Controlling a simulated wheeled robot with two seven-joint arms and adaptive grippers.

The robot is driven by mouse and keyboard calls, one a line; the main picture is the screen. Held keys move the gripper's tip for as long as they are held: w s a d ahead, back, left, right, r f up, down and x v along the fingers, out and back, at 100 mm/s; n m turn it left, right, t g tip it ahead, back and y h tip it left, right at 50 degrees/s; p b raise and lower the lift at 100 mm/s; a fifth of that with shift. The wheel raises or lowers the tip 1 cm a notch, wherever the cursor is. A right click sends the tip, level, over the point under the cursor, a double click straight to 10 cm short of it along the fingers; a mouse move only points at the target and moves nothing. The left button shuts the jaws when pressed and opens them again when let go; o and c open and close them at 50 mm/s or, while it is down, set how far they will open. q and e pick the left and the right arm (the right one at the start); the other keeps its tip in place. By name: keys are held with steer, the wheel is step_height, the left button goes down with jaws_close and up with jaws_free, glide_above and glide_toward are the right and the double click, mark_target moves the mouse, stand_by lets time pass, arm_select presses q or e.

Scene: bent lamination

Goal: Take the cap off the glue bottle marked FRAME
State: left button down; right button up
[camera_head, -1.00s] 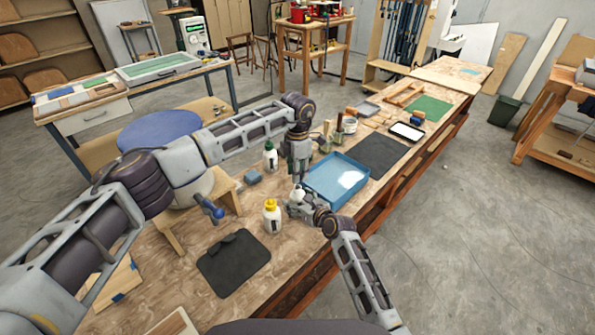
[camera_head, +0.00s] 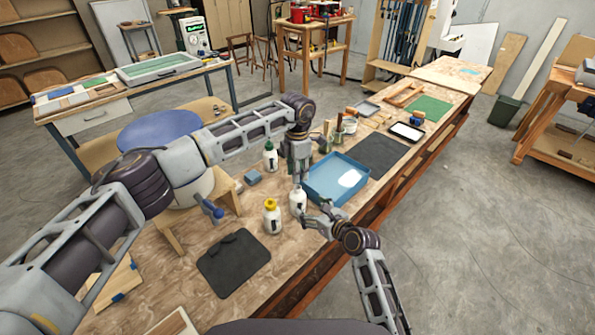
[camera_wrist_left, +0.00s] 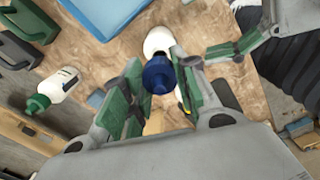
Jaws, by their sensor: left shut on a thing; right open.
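A white bottle (camera_head: 298,201) stands below my left gripper (camera_head: 299,183), close to the blue tray's left edge. In the left wrist view, a blue cap (camera_wrist_left: 157,76) is between my left gripper's green-padded fingers (camera_wrist_left: 157,64), which are shut on it. The white bottle (camera_wrist_left: 157,41) shows just beyond the cap; I cannot tell whether they still join. My right gripper (camera_head: 317,212) is open and empty, just right of the bottle. A yellow-capped bottle (camera_head: 272,218) and a green-capped bottle (camera_head: 270,157) stand nearby. No label is readable, so I cannot tell which says FRAME.
The blue tray (camera_head: 325,203) lies right of the bottle. A small blue block (camera_head: 253,177) and a dark mat (camera_head: 234,264) are to the left. Jars and brushes (camera_head: 340,132) stand behind the tray. Bare wood lies around the yellow-capped bottle.

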steer(key=shift+v, duration=1.35)
